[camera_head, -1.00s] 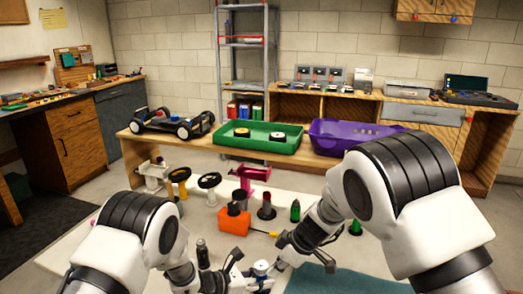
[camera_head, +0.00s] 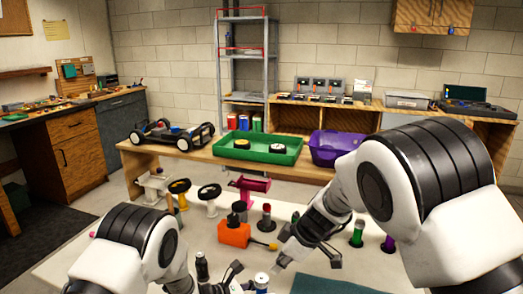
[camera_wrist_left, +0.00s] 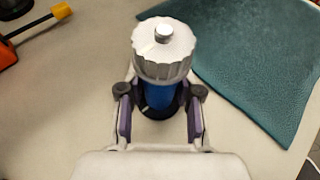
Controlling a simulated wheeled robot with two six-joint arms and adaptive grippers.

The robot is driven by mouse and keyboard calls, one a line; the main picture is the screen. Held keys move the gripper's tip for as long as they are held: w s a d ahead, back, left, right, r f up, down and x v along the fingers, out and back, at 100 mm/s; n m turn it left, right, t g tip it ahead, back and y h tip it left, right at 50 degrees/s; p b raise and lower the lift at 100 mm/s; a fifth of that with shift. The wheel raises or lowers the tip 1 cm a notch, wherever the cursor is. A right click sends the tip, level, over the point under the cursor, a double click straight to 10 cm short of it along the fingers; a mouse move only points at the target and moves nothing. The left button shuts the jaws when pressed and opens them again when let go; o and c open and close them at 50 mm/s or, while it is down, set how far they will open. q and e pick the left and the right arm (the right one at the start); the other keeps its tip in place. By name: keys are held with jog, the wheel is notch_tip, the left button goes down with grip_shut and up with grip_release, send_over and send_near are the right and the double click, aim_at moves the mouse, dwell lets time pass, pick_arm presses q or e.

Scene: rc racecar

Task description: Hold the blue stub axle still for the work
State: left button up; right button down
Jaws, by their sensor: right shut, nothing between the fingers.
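The blue stub axle (camera_wrist_left: 160,97) stands upright in the left wrist view, with a ribbed silver cap (camera_wrist_left: 162,50) on top hiding its upper part. My left gripper (camera_wrist_left: 160,118) has one finger against each side of the blue body and is shut on it. In the head view the axle (camera_head: 261,281) shows small at the bottom edge, with my left gripper (camera_head: 234,277) partly cut off beside it. My right gripper (camera_head: 282,263) is shut and empty, above and to the right of the axle and apart from it.
A teal mat (camera_wrist_left: 255,60) lies right of the axle. An orange block (camera_head: 234,234) with a yellow-handled tool (camera_head: 263,244) is behind it. Green (camera_head: 358,235) and purple (camera_head: 388,244) cylinders stand at right. A green tray (camera_head: 258,155) and a purple bin (camera_head: 325,157) are on the bench behind.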

pick_arm(q)
jog(key=shift+o, duration=1.2)
jog(key=v, duration=1.2)
